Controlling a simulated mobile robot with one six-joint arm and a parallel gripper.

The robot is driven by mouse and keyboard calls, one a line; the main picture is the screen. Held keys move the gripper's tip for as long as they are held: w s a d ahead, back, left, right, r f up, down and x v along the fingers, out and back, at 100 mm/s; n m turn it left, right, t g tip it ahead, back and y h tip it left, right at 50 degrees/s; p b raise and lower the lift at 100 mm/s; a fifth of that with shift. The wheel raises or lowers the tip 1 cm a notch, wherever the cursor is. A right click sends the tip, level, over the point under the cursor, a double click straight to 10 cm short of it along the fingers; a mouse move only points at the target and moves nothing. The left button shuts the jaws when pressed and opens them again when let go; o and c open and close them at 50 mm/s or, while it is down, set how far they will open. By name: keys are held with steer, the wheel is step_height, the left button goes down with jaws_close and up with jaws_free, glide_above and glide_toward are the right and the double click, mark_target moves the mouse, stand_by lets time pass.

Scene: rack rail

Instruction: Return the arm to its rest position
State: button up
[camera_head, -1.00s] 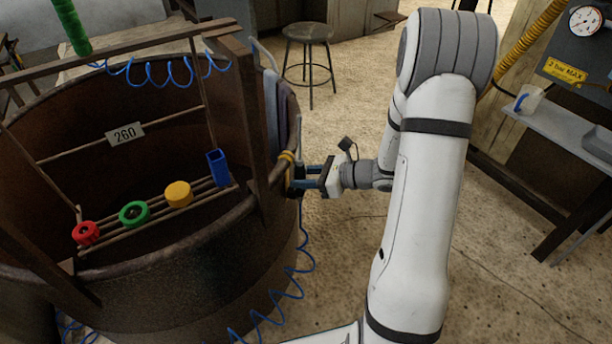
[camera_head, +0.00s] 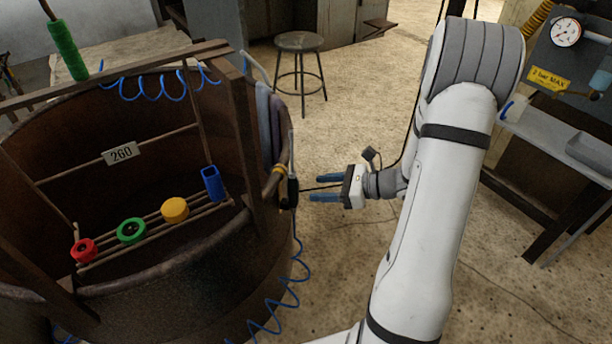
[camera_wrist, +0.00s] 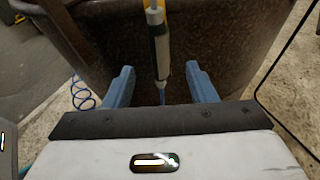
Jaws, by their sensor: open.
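My gripper (camera_head: 326,187) is open, with its blue fingers apart and nothing between them in the head view. It points left toward the rim of a large rusty round tub (camera_head: 170,290), with a gap between the fingertips and the tub. A slim dark and pale tool (camera_head: 292,190) hangs upright at the tub's rim by a yellow band (camera_head: 279,173). In the wrist view the same tool (camera_wrist: 160,50) stands ahead, between the lines of the two open fingers (camera_wrist: 160,84). My white arm fills the right of the head view.
A rail rack in the tub holds a red ring (camera_head: 83,250), green ring (camera_head: 131,230), yellow piece (camera_head: 174,210) and blue holder (camera_head: 213,184). A blue coiled hose (camera_head: 282,290) hangs outside. A stool (camera_head: 300,65) and grey shelf (camera_head: 560,140) stand beyond. Floor around my gripper is clear.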

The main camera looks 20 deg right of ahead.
steer(key=s+a+r+n+g+h+p, duration=0.1)
steer(key=s+a+r+n+g+p, duration=0.15)
steer(key=r+n+p, duration=0.35)
steer(key=s+a+r+n+g+h+p, duration=0.1)
steer(key=s+a+r+n+g+p, duration=0.2)
steer(key=r, duration=0.4)
steer(key=s+a+r+n+g+h+p, duration=0.2)
steer(key=s+a+r+n+p, duration=0.1)
steer(key=s+r+p, duration=0.3)
steer(key=s+d+r+n+t+h+p, duration=0.1)
steer(key=s+r+n+h+p, duration=0.2)
steer(key=r+n+p, duration=0.3)
steer(key=s+d+r+n+t+h+p, duration=0.2)
steer(key=r+n+h+p, duration=0.3)
steer(key=r, duration=1)
steer(key=shift+s+r+n+p, duration=0.15)
steer(key=shift+s+n+p, duration=0.3)
steer(key=shift+n+p, duration=0.35)
